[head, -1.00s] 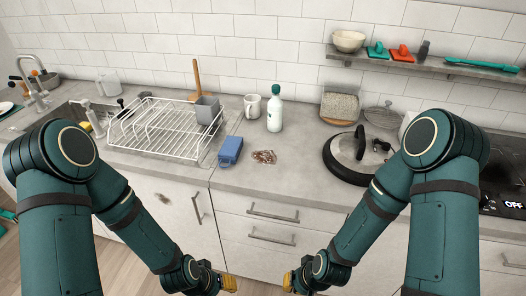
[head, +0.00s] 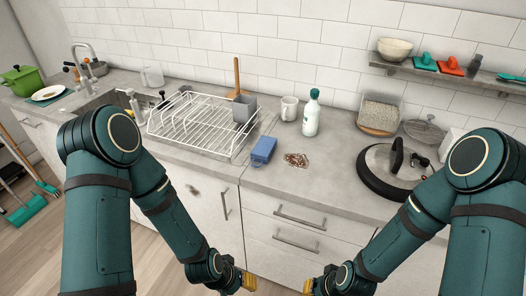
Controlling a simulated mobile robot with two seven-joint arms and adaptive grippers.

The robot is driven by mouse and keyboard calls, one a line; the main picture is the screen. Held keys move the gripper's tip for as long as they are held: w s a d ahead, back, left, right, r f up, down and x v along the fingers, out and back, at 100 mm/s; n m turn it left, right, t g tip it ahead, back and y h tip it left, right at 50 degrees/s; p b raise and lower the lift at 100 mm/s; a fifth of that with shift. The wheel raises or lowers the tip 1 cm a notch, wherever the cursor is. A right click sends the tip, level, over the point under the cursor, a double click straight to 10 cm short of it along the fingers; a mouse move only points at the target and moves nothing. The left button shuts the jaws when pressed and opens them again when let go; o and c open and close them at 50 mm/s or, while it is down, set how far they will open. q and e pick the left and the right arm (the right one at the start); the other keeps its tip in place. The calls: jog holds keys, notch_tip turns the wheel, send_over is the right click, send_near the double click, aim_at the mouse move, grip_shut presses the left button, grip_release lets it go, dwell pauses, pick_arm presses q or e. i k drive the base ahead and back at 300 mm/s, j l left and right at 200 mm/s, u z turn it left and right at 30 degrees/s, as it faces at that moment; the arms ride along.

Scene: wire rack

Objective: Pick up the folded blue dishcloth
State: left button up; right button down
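The folded blue dishcloth (head: 263,151) lies on the grey countertop, just right of the white wire rack (head: 205,127). It looks like a small thick blue block with its long side running toward the back. My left gripper (head: 248,282) hangs low in front of the drawers, well below the dishcloth. My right gripper (head: 308,286) hangs at about the same height, a little to its right. Both are at the bottom edge of the view, only their yellow parts show, and their finger opening cannot be made out. Neither is near the dishcloth.
A white mug (head: 289,108) and white bottle (head: 311,113) stand behind. A grey holder (head: 244,108) is at the rack's right end. A large black-rimmed lid (head: 388,172) lies right. The front counter strip is clear.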

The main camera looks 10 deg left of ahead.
aim_at(262, 153)
jog(key=i+j, duration=0.15)
jog(key=j, duration=0.25)
jog(key=i+j, duration=0.15)
jog(key=j, duration=0.25)
jog(key=i+j, duration=0.15)
jog(key=j, duration=0.25)
jog(key=i+j+z, duration=0.1)
jog(key=j+z, duration=0.15)
jog(key=z, duration=0.15)
jog(key=j+z, duration=0.4)
jog(key=i+l, duration=0.05)
jog(key=l, duration=0.05)
